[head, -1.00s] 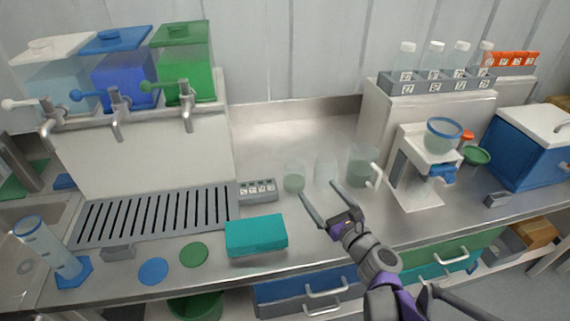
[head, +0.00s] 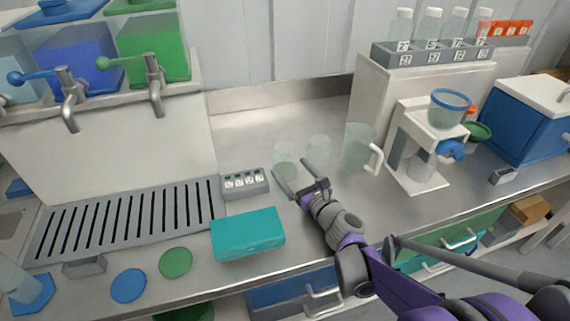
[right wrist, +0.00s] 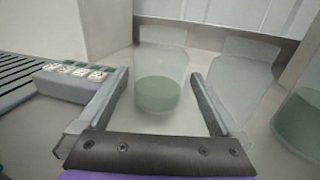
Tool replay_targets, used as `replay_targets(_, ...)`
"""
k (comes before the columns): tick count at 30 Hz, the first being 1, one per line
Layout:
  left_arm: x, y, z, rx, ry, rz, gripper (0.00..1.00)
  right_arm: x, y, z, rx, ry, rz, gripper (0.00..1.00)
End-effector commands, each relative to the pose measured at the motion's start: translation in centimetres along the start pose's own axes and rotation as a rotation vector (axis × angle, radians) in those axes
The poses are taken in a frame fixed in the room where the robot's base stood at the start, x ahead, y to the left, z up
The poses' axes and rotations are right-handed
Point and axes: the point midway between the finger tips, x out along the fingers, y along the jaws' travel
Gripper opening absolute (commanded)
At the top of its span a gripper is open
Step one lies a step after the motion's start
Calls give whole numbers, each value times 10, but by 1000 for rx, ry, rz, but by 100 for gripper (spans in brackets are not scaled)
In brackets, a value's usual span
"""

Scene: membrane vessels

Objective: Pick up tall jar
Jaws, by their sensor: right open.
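Two clear jars stand upright on the steel counter. The nearer one (head: 286,167) has green contents in its lower part; in the right wrist view this green-filled jar (right wrist: 160,82) shows between my fingers. The other clear jar (head: 320,152) stands just to its right and looks empty; it also shows in the right wrist view (right wrist: 243,80). I cannot tell for certain which is the tall jar. My right gripper (head: 290,170) is open and empty, its fingertips at the green-filled jar, one to each side in the right wrist view (right wrist: 158,76). No contact is visible. My left gripper is out of view.
A handled pitcher (head: 357,150) stands right of the jars. A grey labelled block (head: 245,184) and a teal box (head: 247,235) lie to the left. A white stand (head: 415,178) with a bowl is further right. The counter behind the jars is clear.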

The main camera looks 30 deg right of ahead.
Motion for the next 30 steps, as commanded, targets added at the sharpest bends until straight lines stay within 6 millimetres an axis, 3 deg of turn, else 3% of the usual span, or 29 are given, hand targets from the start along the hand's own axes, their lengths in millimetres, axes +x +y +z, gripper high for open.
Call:
replay_targets(6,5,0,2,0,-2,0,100,34,0,-2,1,0,2,100)
replay_targets(14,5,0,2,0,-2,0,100,40,0,-1,0,0,1,100)
replay_targets(27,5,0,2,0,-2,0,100,39,0,-1,0,0,1,24)
replay_targets(30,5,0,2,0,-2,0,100,39,0,-1,0,0,1,24)
